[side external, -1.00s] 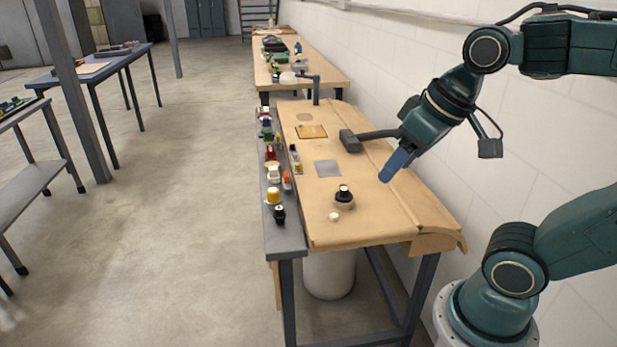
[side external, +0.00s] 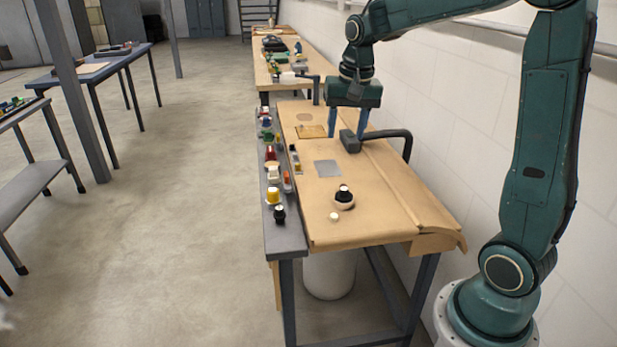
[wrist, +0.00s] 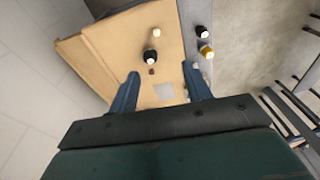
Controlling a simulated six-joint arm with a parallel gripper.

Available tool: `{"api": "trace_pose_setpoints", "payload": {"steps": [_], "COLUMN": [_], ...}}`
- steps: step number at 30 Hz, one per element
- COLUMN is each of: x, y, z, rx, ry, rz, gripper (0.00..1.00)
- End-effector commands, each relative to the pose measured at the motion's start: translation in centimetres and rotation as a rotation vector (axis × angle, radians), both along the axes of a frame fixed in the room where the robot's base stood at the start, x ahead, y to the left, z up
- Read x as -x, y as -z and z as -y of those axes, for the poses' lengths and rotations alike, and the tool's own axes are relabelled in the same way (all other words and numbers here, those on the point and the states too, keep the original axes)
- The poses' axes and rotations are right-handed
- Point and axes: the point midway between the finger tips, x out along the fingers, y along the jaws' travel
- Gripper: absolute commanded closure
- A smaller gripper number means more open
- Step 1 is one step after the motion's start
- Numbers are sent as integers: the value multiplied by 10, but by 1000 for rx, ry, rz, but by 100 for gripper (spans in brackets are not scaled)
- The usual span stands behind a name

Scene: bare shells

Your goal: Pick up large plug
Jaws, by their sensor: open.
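The large plug (side external: 350,141) appears to be the dark grey block with a thick black cable (side external: 398,134) on the wooden bench, toward its far right part in the side view. My gripper (side external: 346,131) points down at the plug, its two blue fingers spread apart with nothing seen between them. The right fingertip overlaps the plug in the picture; I cannot tell whether they touch. In the wrist view my gripper (wrist: 160,78) is open, and the plug cannot be made out there.
A grey square (side external: 327,168), a black round piece with a white top (side external: 344,197) and a small white piece (side external: 334,217) lie nearer on the bench. Several coloured parts line the grey left ledge (side external: 283,235). A white wall (side external: 470,110) runs along the right.

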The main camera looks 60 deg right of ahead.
Motion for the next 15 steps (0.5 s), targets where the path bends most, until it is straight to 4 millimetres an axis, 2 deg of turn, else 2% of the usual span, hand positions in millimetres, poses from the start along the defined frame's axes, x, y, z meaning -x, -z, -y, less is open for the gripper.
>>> {"api": "trace_pose_setpoints", "payload": {"steps": [6,15], "x": [-28,-50], "y": [32,78], "z": [43,95], "rx": [-34,-73], "ry": [165,358], "rz": [-58,-122], "gripper": [51,51]}}
